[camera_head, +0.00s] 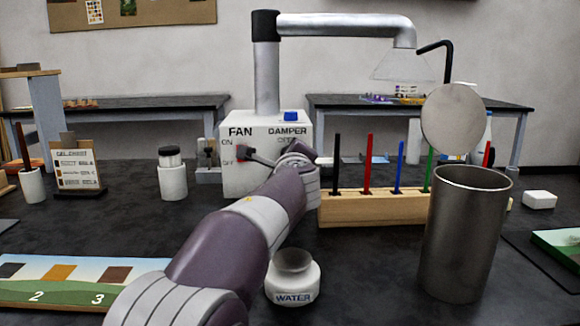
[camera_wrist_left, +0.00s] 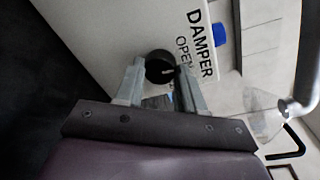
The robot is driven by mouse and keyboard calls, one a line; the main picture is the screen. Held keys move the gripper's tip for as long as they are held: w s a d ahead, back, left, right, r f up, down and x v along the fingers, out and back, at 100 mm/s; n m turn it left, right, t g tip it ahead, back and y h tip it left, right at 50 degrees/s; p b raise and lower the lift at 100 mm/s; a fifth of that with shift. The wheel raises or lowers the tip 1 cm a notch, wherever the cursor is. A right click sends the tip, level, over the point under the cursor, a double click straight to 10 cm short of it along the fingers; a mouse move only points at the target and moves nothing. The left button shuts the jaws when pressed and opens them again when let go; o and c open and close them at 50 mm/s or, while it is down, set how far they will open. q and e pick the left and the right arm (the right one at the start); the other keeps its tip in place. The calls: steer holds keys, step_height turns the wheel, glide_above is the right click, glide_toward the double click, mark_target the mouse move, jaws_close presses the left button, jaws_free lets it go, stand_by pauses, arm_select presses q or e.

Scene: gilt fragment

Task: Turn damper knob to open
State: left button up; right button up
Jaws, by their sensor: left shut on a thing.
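The white control box (camera_head: 265,132) stands on the dark bench, with FAN and DAMPER labels on its front. The black damper knob (camera_wrist_left: 158,64) shows in the left wrist view below the DAMPER OPEN lettering, with a short pale mark on its face. My left gripper (camera_wrist_left: 161,80) has its two fingers on either side of the knob and is shut on it. The pale mark points toward the lettering side; its exact setting is hard to tell. In the head view my left arm hides the knob and most of the fingers. My right gripper is not in view.
A dark fan lever (camera_head: 250,153) sits left of my wrist. A wooden rack (camera_head: 375,206) of coloured sticks stands right of it, behind a tall metal cylinder (camera_head: 462,240). A white WATER jar (camera_head: 293,280) is near my forearm. A duct (camera_head: 345,26) rises from the box.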

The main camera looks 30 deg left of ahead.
arm_select(q)
steer(key=shift+f+n, duration=0.1)
steer(key=shift+n, duration=0.4)
steer(key=shift+b, duration=0.3)
steer(key=o, duration=1)
steer(key=shift+o, duration=0.2)
steer(key=shift+s, duration=0.1)
steer(key=v, duration=1.2)
steer(key=shift+s, duration=0.25)
steer(key=shift+d, duration=0.15)
